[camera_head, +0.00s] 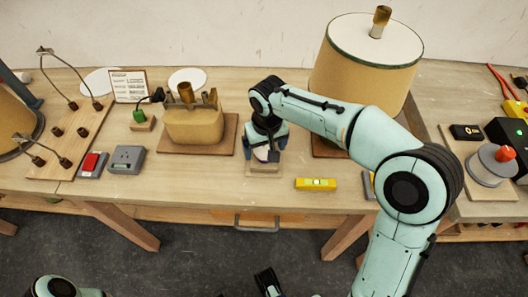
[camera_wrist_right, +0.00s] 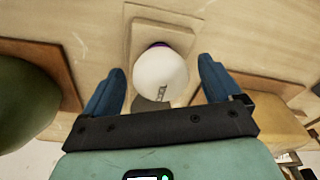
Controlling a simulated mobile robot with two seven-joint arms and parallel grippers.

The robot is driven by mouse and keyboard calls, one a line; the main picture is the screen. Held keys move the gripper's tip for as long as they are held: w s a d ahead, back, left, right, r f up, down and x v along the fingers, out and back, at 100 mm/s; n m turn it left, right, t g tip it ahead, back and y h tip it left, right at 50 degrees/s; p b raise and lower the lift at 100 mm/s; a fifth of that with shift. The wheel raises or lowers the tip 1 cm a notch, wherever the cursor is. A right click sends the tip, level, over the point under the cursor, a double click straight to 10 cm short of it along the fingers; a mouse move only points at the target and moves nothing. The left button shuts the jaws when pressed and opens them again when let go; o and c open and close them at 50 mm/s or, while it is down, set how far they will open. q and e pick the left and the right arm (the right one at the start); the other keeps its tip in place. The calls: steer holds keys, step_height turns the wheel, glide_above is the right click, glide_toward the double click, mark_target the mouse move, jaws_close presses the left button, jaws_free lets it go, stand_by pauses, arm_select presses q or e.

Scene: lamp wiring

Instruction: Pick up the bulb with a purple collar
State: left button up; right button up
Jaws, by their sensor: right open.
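The bulb with a purple collar (camera_wrist_right: 160,76) is round and white, and a thin strip of purple shows at its far edge. It sits on a small wooden block (camera_wrist_right: 136,42), which also shows in the head view (camera_head: 262,173). My right gripper (camera_wrist_right: 160,92) is open, with its blue fingers on either side of the bulb and a visible gap on each side. In the head view my right gripper (camera_head: 268,148) points down over the block and partly hides the bulb. A dark part at the bottom edge looks like my left gripper (camera_head: 268,283), mostly cut off.
A tan lamp base (camera_head: 194,125) on a board stands left of the block. A large lampshade (camera_head: 365,75) stands behind my right arm. A yellow level (camera_head: 316,184) lies to the right near the front edge. Bare table lies in front of the lamp base.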

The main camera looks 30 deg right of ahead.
steer(key=shift+w+f, duration=0.1)
steer(key=shift+f, duration=0.55)
steer(key=c, duration=1.1)
